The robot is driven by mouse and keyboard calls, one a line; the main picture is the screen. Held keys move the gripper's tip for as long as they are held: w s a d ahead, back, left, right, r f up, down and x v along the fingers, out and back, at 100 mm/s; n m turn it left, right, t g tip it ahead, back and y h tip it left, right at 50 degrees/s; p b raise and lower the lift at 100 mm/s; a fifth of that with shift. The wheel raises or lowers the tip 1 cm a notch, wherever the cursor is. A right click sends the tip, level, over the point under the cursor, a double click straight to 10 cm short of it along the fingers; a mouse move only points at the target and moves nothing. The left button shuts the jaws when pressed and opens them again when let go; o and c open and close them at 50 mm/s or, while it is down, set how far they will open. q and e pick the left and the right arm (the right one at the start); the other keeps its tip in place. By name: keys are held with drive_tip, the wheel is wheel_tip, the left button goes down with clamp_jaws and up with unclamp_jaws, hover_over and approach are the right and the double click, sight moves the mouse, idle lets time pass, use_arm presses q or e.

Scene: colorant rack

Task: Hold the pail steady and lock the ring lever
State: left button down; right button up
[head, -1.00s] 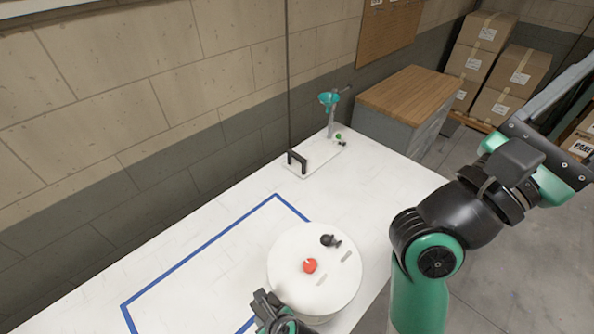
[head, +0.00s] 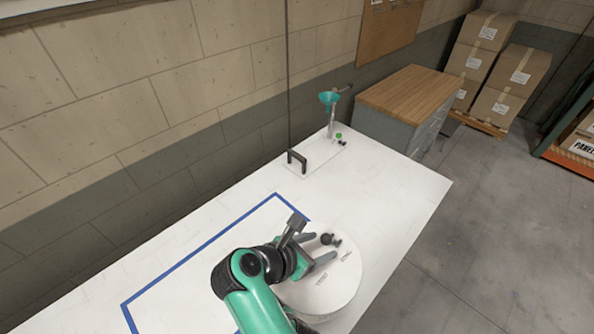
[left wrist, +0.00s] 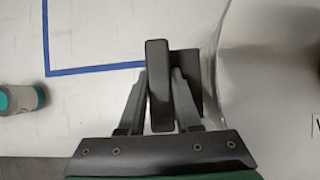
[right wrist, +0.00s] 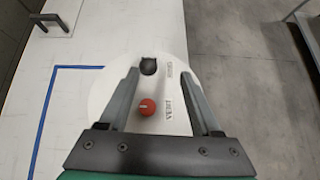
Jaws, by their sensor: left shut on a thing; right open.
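The white round pail (head: 338,290) stands on the white table; its flat lid has a black knob (head: 330,239). In the right wrist view the lid (right wrist: 110,88) also shows a red knob (right wrist: 148,107) and printed labels. My right gripper (head: 314,250) is open above the lid; its fingers (right wrist: 160,98) appear on either side of the red knob, not visibly touching it. My left gripper (left wrist: 160,92) is shut on a dark block (left wrist: 158,62) beside the pail's pale curved edge. In the head view the red knob and left gripper are hidden.
Blue tape (head: 190,255) outlines a zone left of the pail. Farther back stand a plate with a black handle (head: 298,158) and a teal funnel (head: 329,98) on a post. A teal-and-white object (left wrist: 22,98) lies left of my left gripper.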

sight(323, 240)
drive_tip(key=shift+n+t, duration=0.3)
drive_tip(key=shift+t, duration=0.1)
drive_tip(key=shift+w+d+f, duration=0.45)
drive_tip(key=shift+w+f, duration=0.35)
drive_tip(key=shift+f, duration=0.2)
drive_tip(key=shift+w+d+f, duration=0.5)
drive_tip(key=shift+w+f, duration=0.35)
drive_tip(key=shift+f, duration=0.1)
drive_tip(key=shift+w+d+f, duration=0.45)
drive_tip(key=shift+w+f, duration=0.35)
drive_tip(key=shift+f, duration=0.2)
clamp_jaws()
drive_tip(key=shift+w+d+r, duration=0.65)
drive_tip(key=shift+w+d, duration=0.05)
drive_tip(key=shift+d, duration=0.05)
unclamp_jaws()
drive_tip(key=shift+o, duration=0.7)
drive_tip(key=shift+f, duration=0.1)
